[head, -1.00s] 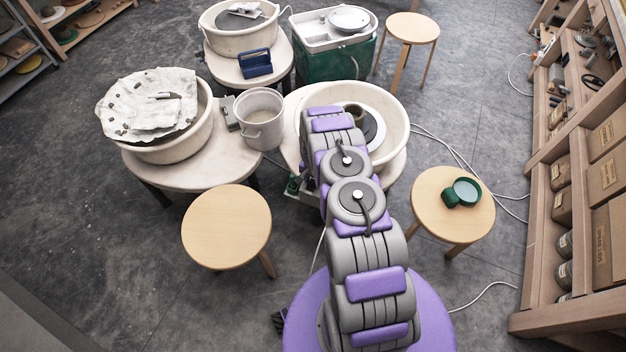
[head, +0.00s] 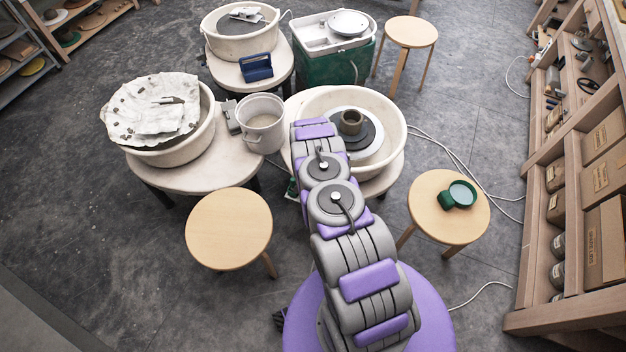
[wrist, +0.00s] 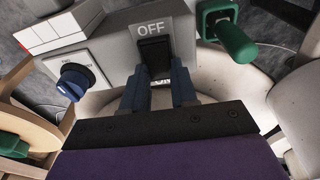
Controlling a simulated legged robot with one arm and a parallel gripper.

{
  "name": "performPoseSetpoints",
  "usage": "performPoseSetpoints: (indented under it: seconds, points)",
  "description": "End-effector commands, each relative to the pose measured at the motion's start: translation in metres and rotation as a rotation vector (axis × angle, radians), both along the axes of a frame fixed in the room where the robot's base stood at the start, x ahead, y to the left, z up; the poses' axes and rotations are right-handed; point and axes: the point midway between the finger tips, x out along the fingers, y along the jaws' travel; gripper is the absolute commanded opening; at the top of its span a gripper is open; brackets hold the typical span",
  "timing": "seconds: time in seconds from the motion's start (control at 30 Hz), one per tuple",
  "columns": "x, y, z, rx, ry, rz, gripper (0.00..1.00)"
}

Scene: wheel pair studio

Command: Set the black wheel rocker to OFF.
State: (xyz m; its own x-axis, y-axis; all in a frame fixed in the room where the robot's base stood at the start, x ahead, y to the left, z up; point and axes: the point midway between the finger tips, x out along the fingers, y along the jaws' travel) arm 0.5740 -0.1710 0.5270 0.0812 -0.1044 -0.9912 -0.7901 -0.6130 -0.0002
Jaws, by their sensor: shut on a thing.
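The black wheel rocker (wrist: 154,50) shows in the wrist view on a grey control box (wrist: 115,58), under a plate marked OFF. Another label below it is mostly covered by my fingers. My gripper (wrist: 158,70) has its two dark blue fingers at the rocker's lower end, one on each side, shut on it. Which end of the rocker is pressed in, I cannot tell. In the head view my arm hides the gripper and the rocker, by the nearest pottery wheel (head: 394,150).
A blue knob (wrist: 73,81) is left of the rocker and a green handle (wrist: 233,40) sticks out at its right. Stools (head: 228,228) (head: 425,222) flank my arm. A bucket (head: 262,132) stands beside the wheel. Cables lie on the floor at right; shelves line the right side.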

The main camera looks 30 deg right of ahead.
Motion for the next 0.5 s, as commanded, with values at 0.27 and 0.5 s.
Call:
performPoseSetpoints:
  seconds: [0.27, 0.5]
  points:
    - [-0.0030, 0.0078, 0.0037, -0.067, -0.050, 0.006, 0.00]
    - [-0.0036, 0.0076, 0.0025, -0.116, -0.089, 0.005, 0.00]
